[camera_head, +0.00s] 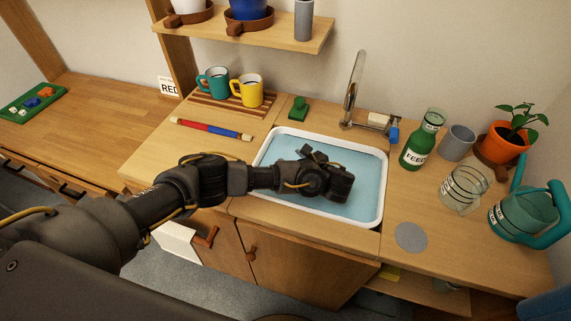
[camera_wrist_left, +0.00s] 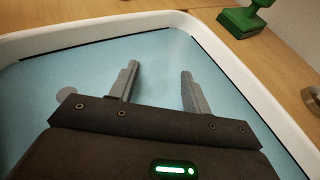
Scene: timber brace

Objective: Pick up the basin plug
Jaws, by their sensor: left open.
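The white-rimmed basin (camera_head: 264,150) holds light blue water or has a blue floor. In the left wrist view, a small grey disc (camera_wrist_left: 66,95) lies inside the basin (camera_wrist_left: 150,18). I cannot tell whether it is the basin plug or the drain. My left gripper (camera_head: 341,188) is over the basin in the head view, and the arm hides part of the basin floor. In the left wrist view its fingers (camera_wrist_left: 158,85) are apart with nothing between them. The grey disc is left of the fingers. My right gripper is not in view.
A green knobbed block (camera_head: 299,109) stands behind the basin. The tap (camera_head: 353,90) rises at the back. A green bottle (camera_head: 422,140), glass jug (camera_head: 462,189) and teal watering can (camera_head: 523,215) stand to the right. A red-and-blue rod (camera_head: 211,129) lies left.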

